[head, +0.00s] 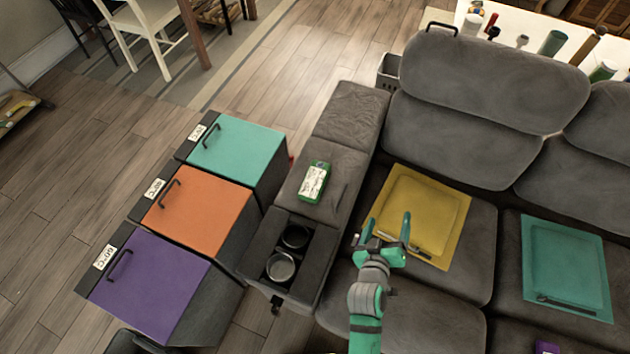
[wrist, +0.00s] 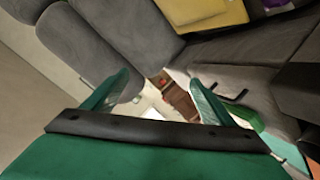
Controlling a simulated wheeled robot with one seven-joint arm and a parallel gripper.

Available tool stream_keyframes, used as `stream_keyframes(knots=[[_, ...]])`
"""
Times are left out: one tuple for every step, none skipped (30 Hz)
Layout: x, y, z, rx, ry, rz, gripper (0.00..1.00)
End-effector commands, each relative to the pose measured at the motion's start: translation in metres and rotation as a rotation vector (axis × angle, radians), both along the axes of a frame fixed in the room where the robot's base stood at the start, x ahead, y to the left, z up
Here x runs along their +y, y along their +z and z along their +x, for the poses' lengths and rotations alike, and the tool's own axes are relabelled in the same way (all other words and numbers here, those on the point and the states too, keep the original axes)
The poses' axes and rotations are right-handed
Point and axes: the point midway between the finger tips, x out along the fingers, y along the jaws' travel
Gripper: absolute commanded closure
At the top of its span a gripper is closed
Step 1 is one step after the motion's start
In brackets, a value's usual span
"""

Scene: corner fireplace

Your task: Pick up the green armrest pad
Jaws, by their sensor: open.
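A small green pad (head: 325,167) with a white, marked top lies on the grey armrest (head: 342,199) of the sofa, behind the cup holders. My gripper (head: 388,228) is open and empty, to the right of the armrest and in front of the yellow square pad (head: 440,201) on the seat in the head view. It is apart from the green pad. In the wrist view, the open fingers of my gripper (wrist: 158,97) have nothing between them. A green shape (wrist: 246,119) shows right of the fingers there, but I cannot tell whether it is the pad.
Two cup holders (head: 281,267) sit at the armrest's front. Teal (head: 239,153), orange (head: 199,213) and purple (head: 152,292) lidded boxes stand left of it. A teal square pad (head: 567,265) lies on the right seat. The sofa back (head: 496,83) rises behind.

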Motion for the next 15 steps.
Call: stream_keyframes(knots=[[-0.009,0.003,0.016,0.001,-0.027,-0.009,0.22],[-0.015,0.005,0.023,0.005,-0.045,-0.016,0.22],[-0.023,0.006,0.031,0.012,-0.070,-0.022,0.22],[-0.029,0.007,0.038,0.017,-0.088,-0.025,0.22],[-0.034,0.009,0.044,0.021,-0.106,-0.029,0.22],[-0.041,0.010,0.053,0.030,-0.132,-0.031,0.22],[-0.046,0.011,0.058,0.035,-0.151,-0.033,0.22],[-0.051,0.013,0.064,0.041,-0.171,-0.033,0.22],[-0.057,0.014,0.072,0.049,-0.195,-0.031,0.22],[-0.061,0.015,0.077,0.056,-0.215,-0.029,0.22],[-0.065,0.016,0.082,0.062,-0.234,-0.026,0.22],[-0.070,0.018,0.089,0.072,-0.260,-0.021,0.22],[-0.073,0.019,0.094,0.079,-0.278,-0.014,0.22],[-0.077,0.019,0.098,0.087,-0.298,-0.009,0.22],[-0.080,0.020,0.104,0.098,-0.322,0.001,0.22]])
